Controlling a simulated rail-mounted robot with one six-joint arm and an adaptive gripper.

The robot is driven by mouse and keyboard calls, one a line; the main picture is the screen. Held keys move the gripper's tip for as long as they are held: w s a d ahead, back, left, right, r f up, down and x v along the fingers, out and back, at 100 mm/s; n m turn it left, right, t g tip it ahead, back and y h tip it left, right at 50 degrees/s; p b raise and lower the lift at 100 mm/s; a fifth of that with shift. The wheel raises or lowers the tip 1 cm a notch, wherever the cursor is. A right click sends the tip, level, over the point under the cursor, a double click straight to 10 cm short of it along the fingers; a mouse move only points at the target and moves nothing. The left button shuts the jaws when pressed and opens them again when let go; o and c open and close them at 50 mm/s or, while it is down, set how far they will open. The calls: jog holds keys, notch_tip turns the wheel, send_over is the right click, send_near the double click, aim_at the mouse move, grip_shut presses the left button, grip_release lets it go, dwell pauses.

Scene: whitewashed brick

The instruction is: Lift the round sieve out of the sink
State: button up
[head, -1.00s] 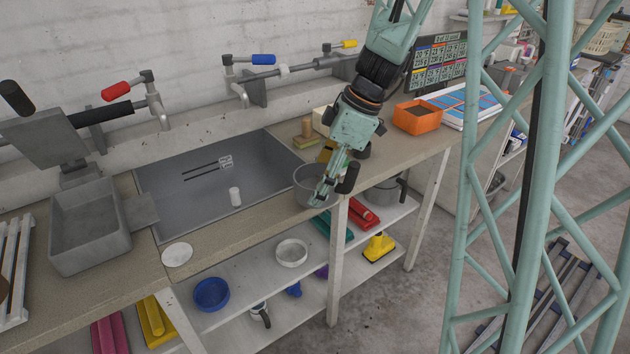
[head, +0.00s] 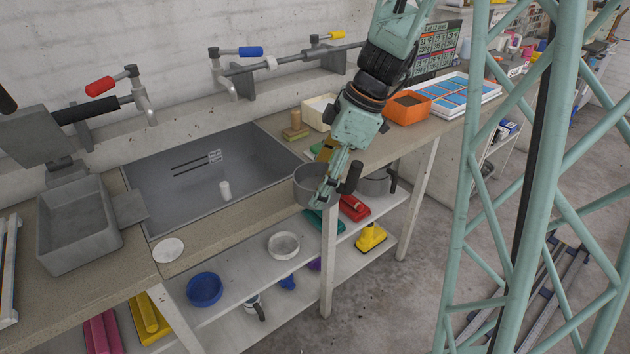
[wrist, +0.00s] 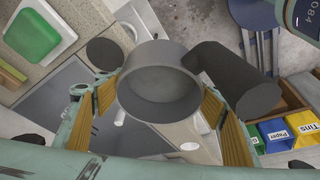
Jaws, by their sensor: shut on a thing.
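The round sieve (head: 305,187) is a grey, drum-shaped vessel with a dark handle. It hangs in my gripper (head: 324,196), clear of the sink (head: 150,200), near the sink's right front corner and the worktop's front edge. In the wrist view the sieve (wrist: 158,92) sits between the two ochre-padded fingers of my gripper (wrist: 160,112), its dark handle pointing right. My gripper is shut on it. The sieve's interior looks empty; its mesh cannot be made out.
Taps (head: 236,72) reach over the sink's back edge. A wooden-handled brush (head: 296,128), a pale box (head: 319,112) and an orange box (head: 407,107) stand on the worktop to the right. A white disc (head: 168,250) lies in front. A lower shelf (head: 245,285) holds bowls.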

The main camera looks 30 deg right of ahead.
jog(key=shift+s+d, duration=0.2)
jog(key=shift+s, duration=0.8)
jog(key=shift+s+d, duration=0.15)
jog(key=shift+s, duration=0.8)
